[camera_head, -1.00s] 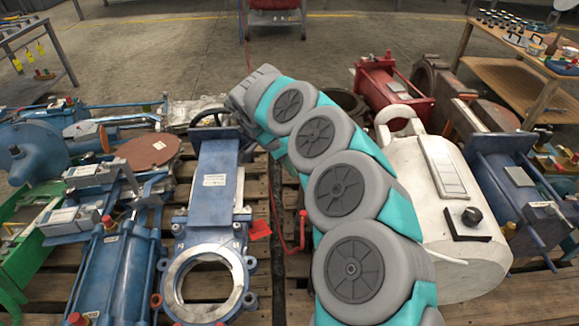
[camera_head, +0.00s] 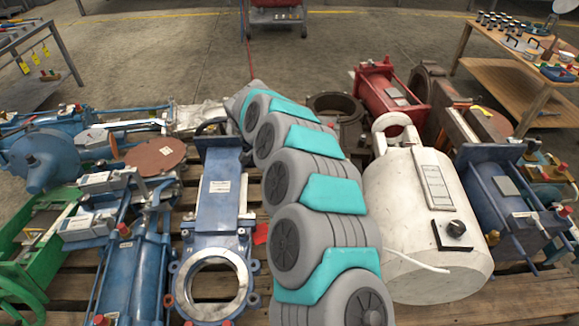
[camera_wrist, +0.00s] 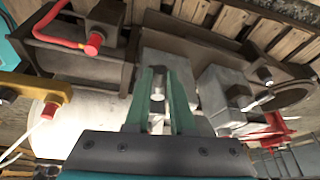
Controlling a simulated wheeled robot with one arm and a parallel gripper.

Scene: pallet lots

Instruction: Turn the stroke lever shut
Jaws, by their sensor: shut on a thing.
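In the wrist view my gripper (camera_wrist: 160,74) has its two teal fingers closed in on a small pale grey part (camera_wrist: 158,97) between them. I cannot tell for certain that this part is the stroke lever. A grey metal block (camera_wrist: 169,66) lies just beyond the fingertips. In the head view my arm reaches over the pallet and hides the gripper and what it holds. A blue valve (camera_head: 219,195) with a round metal ring lies left of the arm.
In the wrist view a red-tipped lever (camera_wrist: 93,44) is at upper left, and a yellow bar (camera_wrist: 37,93) with a red knob below it. In the head view a white tank (camera_head: 420,215) stands close right of my arm; blue cylinders (camera_head: 128,265) crowd the left.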

